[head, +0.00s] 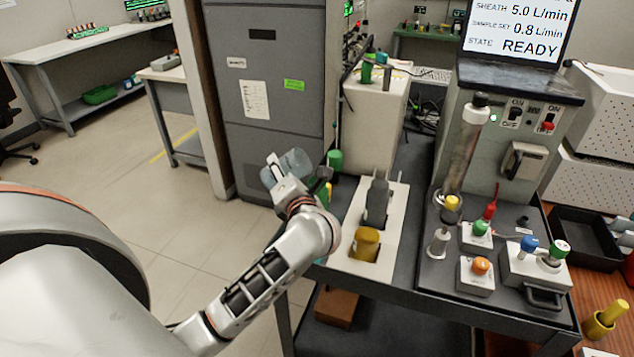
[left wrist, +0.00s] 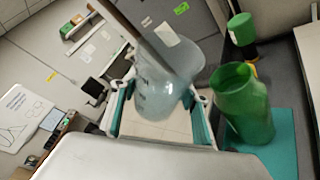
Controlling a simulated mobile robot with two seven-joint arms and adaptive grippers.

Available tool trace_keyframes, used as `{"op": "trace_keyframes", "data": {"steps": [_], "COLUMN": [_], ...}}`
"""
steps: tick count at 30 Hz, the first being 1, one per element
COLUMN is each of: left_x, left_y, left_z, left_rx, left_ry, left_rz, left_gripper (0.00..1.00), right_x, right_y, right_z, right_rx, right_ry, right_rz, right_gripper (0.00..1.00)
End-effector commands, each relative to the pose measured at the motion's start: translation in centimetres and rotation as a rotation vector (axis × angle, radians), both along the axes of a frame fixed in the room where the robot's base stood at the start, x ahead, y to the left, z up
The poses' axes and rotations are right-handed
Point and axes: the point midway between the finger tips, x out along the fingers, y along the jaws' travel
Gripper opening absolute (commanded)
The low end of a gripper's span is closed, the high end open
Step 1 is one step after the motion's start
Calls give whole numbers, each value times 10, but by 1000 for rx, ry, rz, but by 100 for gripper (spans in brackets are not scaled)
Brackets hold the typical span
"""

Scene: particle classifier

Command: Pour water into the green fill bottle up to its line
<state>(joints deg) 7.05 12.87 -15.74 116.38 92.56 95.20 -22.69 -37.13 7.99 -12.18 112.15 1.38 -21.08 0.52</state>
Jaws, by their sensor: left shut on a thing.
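My left gripper (head: 287,180) is shut on a clear, pale-blue container (head: 287,164), held at the left edge of the cart. In the left wrist view the container (left wrist: 162,85) sits between the teal-padded fingers (left wrist: 160,120) and has faint markings. Its water level and any stream are not clear. The green fill bottle (left wrist: 243,105) stands open-topped on a teal mat (left wrist: 278,155), just right of the gripper and apart from the container. Its line does not show. In the head view my gripper and arm mostly hide that bottle.
A green-capped bottle (left wrist: 242,28) stands behind the fill bottle. A white tray (head: 395,235) with grey and yellow pieces lies right of my arm. The classifier column (head: 462,150) and valve blocks stand further right. A grey cabinet (head: 270,90) rises behind. Open floor lies left.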

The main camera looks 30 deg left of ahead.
Motion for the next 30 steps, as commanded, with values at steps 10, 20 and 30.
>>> {"op": "trace_keyframes", "data": {"steps": [10, 20, 30], "left_x": [-2, -8, -15], "left_y": [3, 15, 28], "left_z": [-6, -40, -54], "left_rx": [-274, -444, -714], "left_ry": [-151, -245, -393], "left_rz": [2, 2, 3], "left_gripper": [14, 14, 14], "right_x": [3, -11, -11], "right_y": [1, 0, -3], "right_z": [4, -44, -61], "right_rx": [5, -1, -17], "right_ry": [-14, 29, 29], "right_rz": [-1, 0, 4], "right_gripper": [40, 40, 40]}}
